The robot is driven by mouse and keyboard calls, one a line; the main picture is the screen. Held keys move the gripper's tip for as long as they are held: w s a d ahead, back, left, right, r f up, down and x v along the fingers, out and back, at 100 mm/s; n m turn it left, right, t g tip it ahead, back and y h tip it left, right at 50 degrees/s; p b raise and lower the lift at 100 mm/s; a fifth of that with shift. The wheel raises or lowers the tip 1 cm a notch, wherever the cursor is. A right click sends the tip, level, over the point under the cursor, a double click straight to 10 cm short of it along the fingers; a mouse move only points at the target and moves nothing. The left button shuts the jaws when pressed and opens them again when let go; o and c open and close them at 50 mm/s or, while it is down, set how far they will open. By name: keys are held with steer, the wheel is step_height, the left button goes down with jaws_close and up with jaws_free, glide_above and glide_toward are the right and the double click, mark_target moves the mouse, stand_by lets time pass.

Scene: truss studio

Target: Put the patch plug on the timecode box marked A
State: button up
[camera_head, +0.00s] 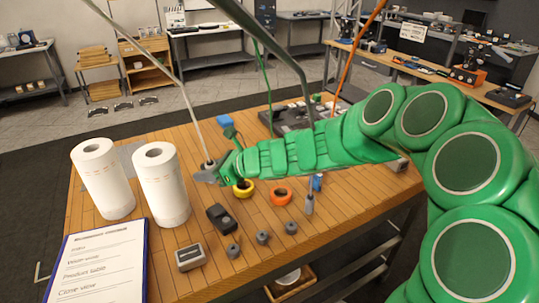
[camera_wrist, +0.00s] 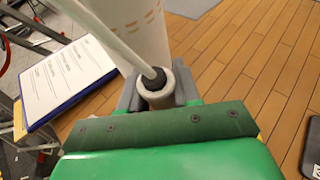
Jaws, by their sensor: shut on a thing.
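My gripper (camera_head: 212,171) is shut on the patch plug (camera_wrist: 157,88), a pale round collar with a dark centre. A pale cord runs up from the plug, which also shows in the head view (camera_head: 208,164). The gripper holds it above the wooden table, right of the paper rolls. A dark box (camera_head: 221,218) and a grey box with a pale label (camera_head: 190,257) lie nearer the front. The dark box's edge may be what shows at the wrist view's right edge. I cannot read an A on either box.
Two white paper rolls (camera_head: 161,186) stand at the left, behind a printed clipboard (camera_head: 98,262). Yellow (camera_head: 243,188) and orange (camera_head: 280,196) tape rolls lie right of my gripper. Several small grey knobs (camera_head: 263,237) sit at the front. Other cords hang over the table.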

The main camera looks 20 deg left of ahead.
steer(key=shift+d, duration=0.1)
steer(key=w+d+r+m+t, duration=0.3)
steer(key=w+d, duration=1.4)
steer(key=w, duration=0.2)
steer(key=w+d+m+t+h, duration=0.1)
steer(key=w+d, duration=0.3)
steer(key=d, duration=0.6)
steer(key=w+d+m+t, duration=0.1)
steer(key=w+d, duration=0.4)
steer(key=d, duration=0.5)
steer(key=shift+w+a+f, duration=0.25)
steer(key=shift+w+f, duration=1.35)
steer(key=shift+w, duration=0.7)
steer(key=shift+w+a+f, duration=0.25)
steer(key=shift+w+f, duration=1.3)
steer(key=shift+w, duration=0.75)
steer(key=shift+w+a+f, duration=0.25)
steer(key=shift+w+f, duration=1.35)
steer(key=shift+w, duration=0.7)
steer(key=shift+f+t, duration=0.3)
steer(key=shift+f, duration=1.05)
steer(key=shift+f, duration=0.15)
steer(key=o, duration=1)
